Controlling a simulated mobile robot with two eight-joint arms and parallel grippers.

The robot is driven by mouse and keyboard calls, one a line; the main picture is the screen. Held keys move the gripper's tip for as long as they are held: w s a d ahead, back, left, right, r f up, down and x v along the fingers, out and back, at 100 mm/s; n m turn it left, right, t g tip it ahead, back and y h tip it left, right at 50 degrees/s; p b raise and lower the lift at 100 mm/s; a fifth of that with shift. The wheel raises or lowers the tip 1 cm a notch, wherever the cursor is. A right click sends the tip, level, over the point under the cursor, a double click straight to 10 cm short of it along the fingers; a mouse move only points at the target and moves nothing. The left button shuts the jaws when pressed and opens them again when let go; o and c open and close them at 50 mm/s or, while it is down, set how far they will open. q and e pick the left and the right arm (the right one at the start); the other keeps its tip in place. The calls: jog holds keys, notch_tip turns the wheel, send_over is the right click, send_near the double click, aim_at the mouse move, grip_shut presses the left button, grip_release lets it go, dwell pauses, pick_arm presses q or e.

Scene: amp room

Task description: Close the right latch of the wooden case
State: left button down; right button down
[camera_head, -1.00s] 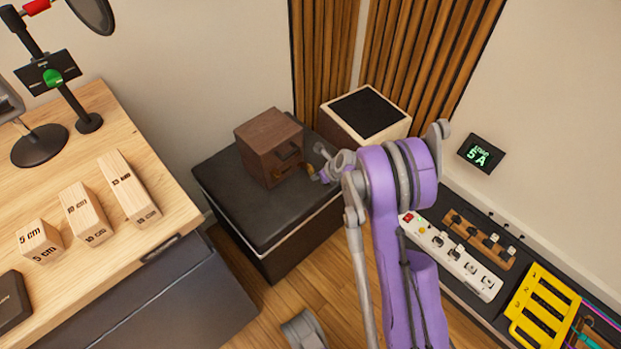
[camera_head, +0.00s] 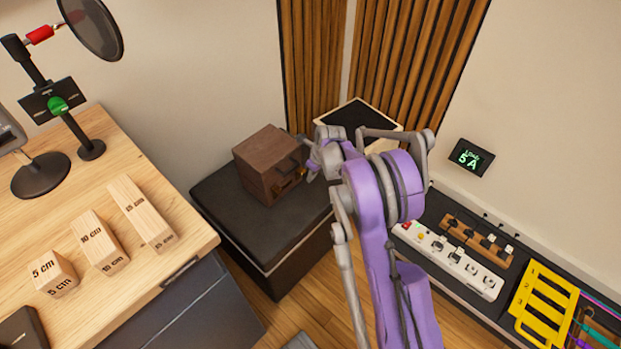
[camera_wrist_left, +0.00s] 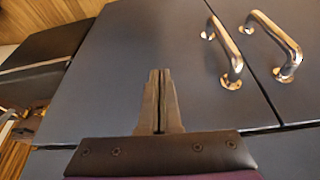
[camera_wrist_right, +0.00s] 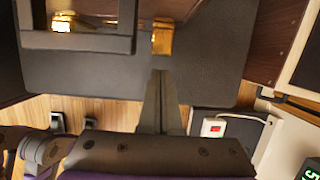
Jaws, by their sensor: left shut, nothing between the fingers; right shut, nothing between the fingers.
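The wooden case (camera_head: 262,160) is a dark brown box on a black bench, its front turned to the right and partly hidden by my right gripper. A dark handle and a small brass spot show on that front. In the right wrist view, a brass latch (camera_wrist_right: 163,38) sits right of the dark handle frame (camera_wrist_right: 85,42), and another brass latch (camera_wrist_right: 62,22) shows at upper left. My right gripper (camera_wrist_right: 160,74) is shut and empty, its tips just below the right latch in that view; contact is unclear. My left gripper (camera_wrist_left: 159,74) is shut and empty by the grey cabinet doors.
The black bench (camera_head: 260,225) bears the case. A pale box with a black top (camera_head: 357,115) stands behind my right arm. A white power strip (camera_head: 450,260) and yellow rack (camera_head: 545,302) lie at right. The wooden desk (camera_head: 70,225) holds labelled blocks. The cabinet has metal handles (camera_wrist_left: 272,40).

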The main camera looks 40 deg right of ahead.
pick_arm(q)
jog(key=shift+r+p, duration=0.3)
jog(key=shift+r, duration=0.05)
pick_arm(e)
jog(key=shift+a+r, duration=0.1)
jog(key=shift+r, duration=0.75)
pick_arm(q)
jog(key=shift+a, duration=0.1)
